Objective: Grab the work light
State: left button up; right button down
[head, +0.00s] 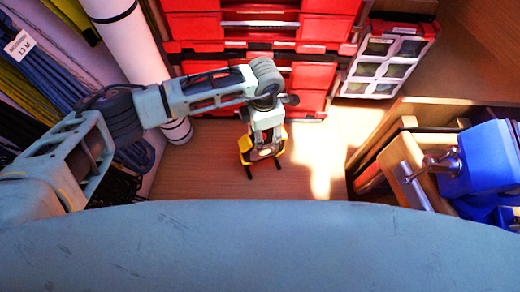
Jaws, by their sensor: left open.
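The work light (244,144) is yellow with dark parts and stands on the wooden surface in front of the red drawers. Only its yellow sides and dark lower ends show, because my left gripper covers much of it. My left gripper (264,154) points down over the work light, with its open jaws at the light's middle. I cannot tell whether the fingers touch it. My right gripper is out of view.
Red drawer units (300,75) stand close behind the light. A compartment organizer (388,58) is at the back right. A blue vise (482,160) and wooden frames are at right. A white roll (128,35) and coiled lines (45,75) are at left. Sunlit wood right of the light is clear.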

pick_arm(q)
grip_shut()
dwell(0.4)
jog(key=shift+w+d+r, duration=0.1)
jog(key=shift+r, duration=0.05)
dwell(0.4)
